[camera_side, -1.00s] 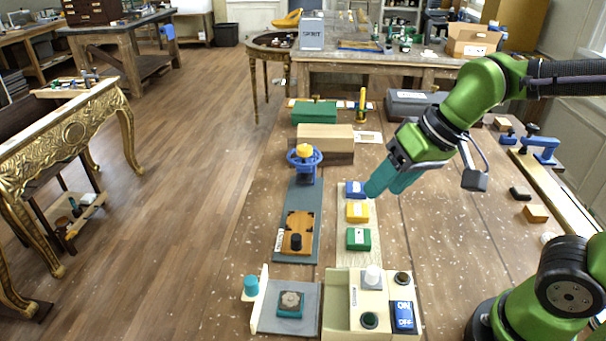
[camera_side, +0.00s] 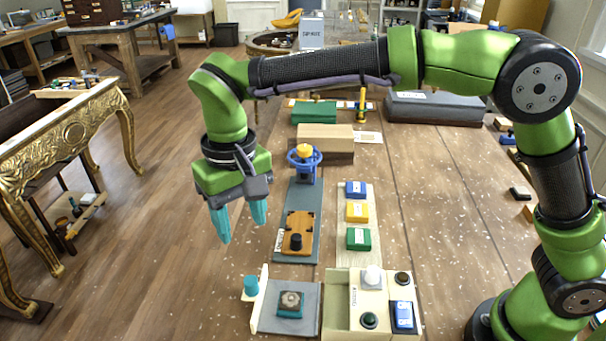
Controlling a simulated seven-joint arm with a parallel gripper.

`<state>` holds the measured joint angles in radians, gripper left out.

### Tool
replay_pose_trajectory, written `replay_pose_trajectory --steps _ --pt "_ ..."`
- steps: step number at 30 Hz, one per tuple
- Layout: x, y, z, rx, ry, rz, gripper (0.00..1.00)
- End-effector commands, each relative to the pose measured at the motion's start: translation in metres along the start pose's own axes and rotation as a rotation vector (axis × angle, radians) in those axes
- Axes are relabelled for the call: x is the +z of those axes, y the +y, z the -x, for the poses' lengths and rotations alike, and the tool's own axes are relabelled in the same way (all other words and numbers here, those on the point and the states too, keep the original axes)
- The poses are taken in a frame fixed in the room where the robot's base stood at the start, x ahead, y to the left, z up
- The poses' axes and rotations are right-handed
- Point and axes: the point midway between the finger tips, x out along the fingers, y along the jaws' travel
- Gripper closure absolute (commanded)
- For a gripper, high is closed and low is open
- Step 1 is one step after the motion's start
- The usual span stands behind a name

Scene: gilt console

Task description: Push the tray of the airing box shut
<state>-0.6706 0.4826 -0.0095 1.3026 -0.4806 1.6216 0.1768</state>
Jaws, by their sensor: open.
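The airing box (camera_side: 342,308) is a cream housing at the near edge of the bench, with a white knob, dark round buttons and a blue ON/OFF switch on top. Its grey-floored tray (camera_side: 272,322) stands out to the left of the housing. The tray has an upright cream front panel (camera_side: 260,299) with a teal knob (camera_side: 250,285) on its outer side. A teal block (camera_side: 290,304) with a greyish cap sits in the tray. My gripper (camera_side: 243,230) is open and empty, pointing down, above and slightly left of the knob and apart from it.
Behind the tray lie a wooden latch board (camera_side: 298,228) and a blue valve wheel (camera_side: 304,160). Blue, yellow and green blocks (camera_side: 358,212) stand on a pale strip to their right. A gilt console (camera_side: 70,135) stands at left, across open floor.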

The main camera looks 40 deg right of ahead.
Motion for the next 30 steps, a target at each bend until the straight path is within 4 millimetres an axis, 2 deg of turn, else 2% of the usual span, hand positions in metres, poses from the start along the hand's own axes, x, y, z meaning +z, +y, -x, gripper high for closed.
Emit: replay_pose_trajectory --steps 12,18,24,30 --pt "0.001 0.001 -0.091 0.002 -0.004 0.0 0.48" --pt "0.001 0.001 -0.128 0.001 -0.002 0.0 0.48" --pt "0.0 0.0 -0.147 -0.002 0.0 -0.001 0.48" --pt "0.0 0.0 -0.15 -0.002 0.001 -0.001 0.48"
